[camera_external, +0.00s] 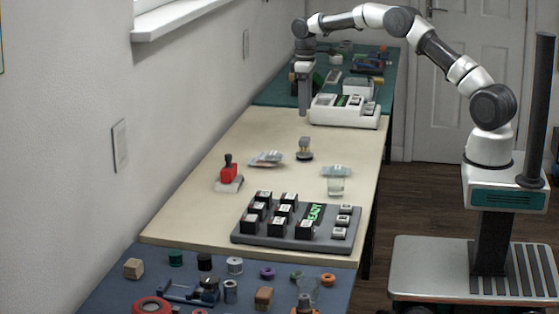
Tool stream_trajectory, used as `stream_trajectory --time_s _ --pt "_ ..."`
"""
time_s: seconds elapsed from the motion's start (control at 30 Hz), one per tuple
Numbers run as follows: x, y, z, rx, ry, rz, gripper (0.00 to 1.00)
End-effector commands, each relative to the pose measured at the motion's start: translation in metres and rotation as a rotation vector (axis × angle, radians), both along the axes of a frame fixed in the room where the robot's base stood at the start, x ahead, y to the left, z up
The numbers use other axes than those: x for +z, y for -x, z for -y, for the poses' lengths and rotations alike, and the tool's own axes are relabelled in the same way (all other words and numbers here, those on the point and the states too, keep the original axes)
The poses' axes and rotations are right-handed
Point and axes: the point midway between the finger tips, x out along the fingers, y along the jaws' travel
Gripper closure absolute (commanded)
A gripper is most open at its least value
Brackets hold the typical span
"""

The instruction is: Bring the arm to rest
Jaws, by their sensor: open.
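My gripper (304,112) hangs pointing down at the far end of the cream table (200,212). It is open, and I see nothing between its fingers. It is just left of a white device with several modules (343,118). I cannot tell whether it touches anything. My arm reaches left from its base in an arch above the tables. A grey board with several black blocks and a green "READY" label (270,241) lies at the near end of the cream table.
The near blue mat (110,290) holds several spools and blocks. A green mat (273,95) with tools lies behind. The wall is at left.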

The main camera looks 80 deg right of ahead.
Motion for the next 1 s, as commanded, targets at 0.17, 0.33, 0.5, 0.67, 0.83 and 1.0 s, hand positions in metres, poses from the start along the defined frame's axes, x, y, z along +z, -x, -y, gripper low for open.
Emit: stream_trajectory --time_s 0.17,0.33,0.5,0.67,0.83,1.0 --pt "0.021 -0.001 -0.014 0.01 0.014 0.015 0.44" --pt "0.093 0.01 -0.07 0.033 0.06 0.074 0.44" --pt "0.164 0.05 -0.139 0.042 0.101 0.158 0.44" --pt "0.209 0.108 -0.196 0.037 0.115 0.249 0.44" --pt "0.23 0.181 -0.245 0.023 0.101 0.349 0.44" --pt "0.224 0.242 -0.276 0.011 0.069 0.422 0.44"
